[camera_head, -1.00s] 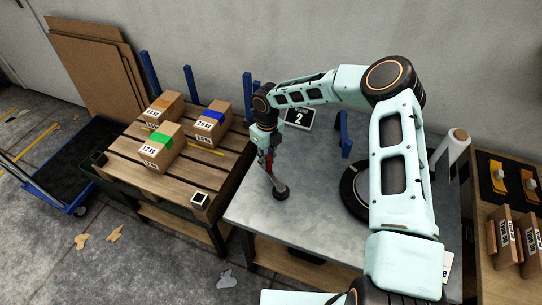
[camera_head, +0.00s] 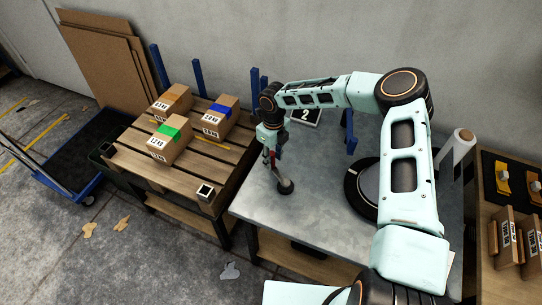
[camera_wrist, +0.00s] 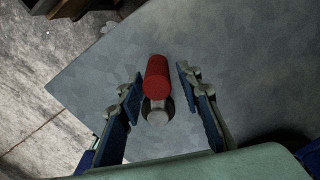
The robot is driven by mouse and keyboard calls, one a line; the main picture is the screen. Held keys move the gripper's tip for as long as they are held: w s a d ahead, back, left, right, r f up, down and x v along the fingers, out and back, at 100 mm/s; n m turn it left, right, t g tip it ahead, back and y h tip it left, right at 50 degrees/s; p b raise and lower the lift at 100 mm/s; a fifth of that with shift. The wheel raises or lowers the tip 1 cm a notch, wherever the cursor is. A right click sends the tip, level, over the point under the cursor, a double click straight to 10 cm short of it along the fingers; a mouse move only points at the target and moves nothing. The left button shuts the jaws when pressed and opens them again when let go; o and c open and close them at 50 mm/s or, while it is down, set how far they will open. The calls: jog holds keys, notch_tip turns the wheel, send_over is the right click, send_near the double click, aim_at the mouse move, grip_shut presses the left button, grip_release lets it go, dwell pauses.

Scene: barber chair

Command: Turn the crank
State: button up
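The crank has a red cylindrical handle (camera_wrist: 157,76) with a grey metal round part (camera_wrist: 158,111) beside it in the wrist view. In the head view, the red handle (camera_head: 273,158) shows small at my gripper, above a dark round foot (camera_head: 285,187) on the metal table. My gripper (camera_wrist: 160,84) is open, with one finger on each side of the red handle. Gaps show between the fingers and the handle, the left one narrower. In the head view, my gripper (camera_head: 270,150) points down near the table's left edge and partly hides the crank.
The grey metal table (camera_head: 320,215) is clear around the crank. A number 2 sign (camera_head: 306,115) and a blue post (camera_head: 350,130) stand behind. A pallet (camera_head: 150,172) with three boxes is at the left. A white roll (camera_head: 458,147) stands at the right.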

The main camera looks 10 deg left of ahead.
jog(key=shift+w+a+r, duration=0.1)
jog(key=shift+w+a, duration=0.05)
jog(key=shift+a, duration=0.05)
jog(key=shift+w+r, duration=0.1)
jog(key=shift+r, duration=0.45)
notch_tip(320, 180, up, 11)
jog(key=shift+f, duration=0.1)
